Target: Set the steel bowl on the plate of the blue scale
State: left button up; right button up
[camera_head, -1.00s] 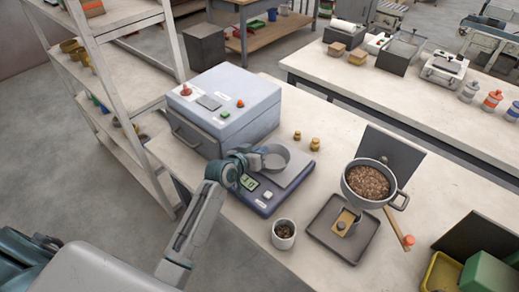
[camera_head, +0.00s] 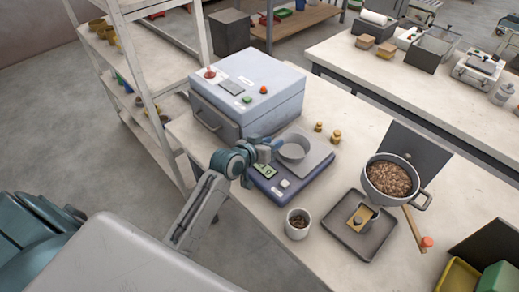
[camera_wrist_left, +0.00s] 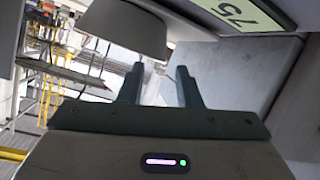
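The steel bowl (camera_head: 293,151) sits upright on the grey plate (camera_head: 318,152) of the blue scale (camera_head: 296,191), toward the plate's left side. My left gripper (camera_head: 271,149) is at the bowl's left, above the scale's front edge. In the left wrist view its two fingers (camera_wrist_left: 160,85) are apart with nothing between them. The bowl (camera_wrist_left: 125,28) shows just beyond the fingertips there. My right gripper is not in view.
A grey boxy machine (camera_head: 248,92) stands behind the scale. A small cup (camera_head: 298,223) of pellets is in front of it. To the right are a dark tray (camera_head: 347,239) and a pot (camera_head: 391,180) of pellets. Two brass weights (camera_head: 335,136) stand beyond the plate.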

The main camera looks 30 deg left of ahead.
pick_arm(q)
jog(key=b+v, duration=0.1)
jog(key=v, duration=0.6)
jog(key=shift+s, duration=0.2)
jog(key=shift+r, duration=0.1)
